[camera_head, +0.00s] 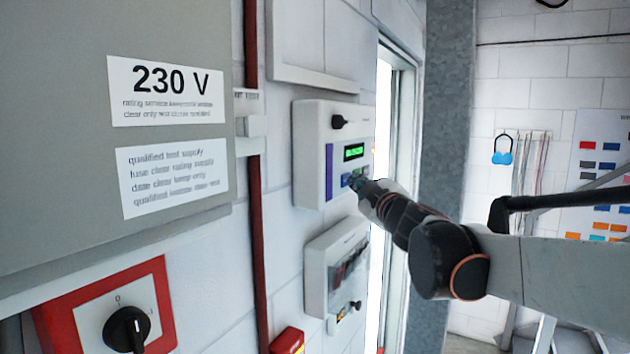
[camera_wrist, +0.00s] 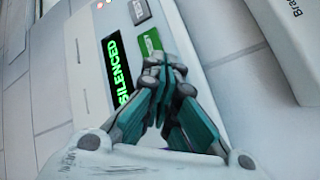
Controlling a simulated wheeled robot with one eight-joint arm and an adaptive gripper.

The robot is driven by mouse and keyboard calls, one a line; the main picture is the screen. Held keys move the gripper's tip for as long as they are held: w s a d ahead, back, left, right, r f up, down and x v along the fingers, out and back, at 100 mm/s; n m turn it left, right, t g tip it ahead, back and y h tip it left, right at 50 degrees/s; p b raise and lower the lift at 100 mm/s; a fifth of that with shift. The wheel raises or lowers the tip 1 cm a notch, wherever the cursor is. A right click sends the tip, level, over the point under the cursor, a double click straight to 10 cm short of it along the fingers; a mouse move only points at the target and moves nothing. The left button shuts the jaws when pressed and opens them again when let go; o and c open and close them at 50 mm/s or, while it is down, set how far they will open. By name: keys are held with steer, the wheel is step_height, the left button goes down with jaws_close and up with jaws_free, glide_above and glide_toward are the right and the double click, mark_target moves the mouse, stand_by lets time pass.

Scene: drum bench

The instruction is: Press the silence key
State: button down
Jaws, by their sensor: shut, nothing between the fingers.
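A white alarm panel (camera_head: 312,150) hangs on the wall, with a lit green display (camera_head: 354,152). In the wrist view the display (camera_wrist: 122,70) reads "SILENCED". A green key (camera_wrist: 150,42) and a grey key (camera_wrist: 139,11) lie beside the display; their labels are too small to read, so I cannot tell which is the silence key. My gripper (camera_head: 357,183) is shut and empty at the panel's lower key row. In the wrist view my gripper (camera_wrist: 157,64) has its tips right by the green key; contact is not clear. The fingers hide any keys beneath them.
Below the panel is a second white box (camera_head: 318,275) with dark switches. At left are a grey 230 V cabinet (camera_head: 60,150), a red-framed rotary switch (camera_head: 126,329) and a red vertical pipe (camera_head: 257,230). A doorway (camera_head: 385,110) opens right of the panel.

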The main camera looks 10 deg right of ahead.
steer(key=shift+s+d, duration=0.35)
steer(key=shift+d, duration=0.05)
steer(key=s+d, duration=0.2)
steer(key=d, duration=0.1)
steer(key=s+d, duration=0.1)
steer(key=shift+s+d, duration=0.25)
steer(key=shift+d, duration=0.15)
stand_by(0.4)
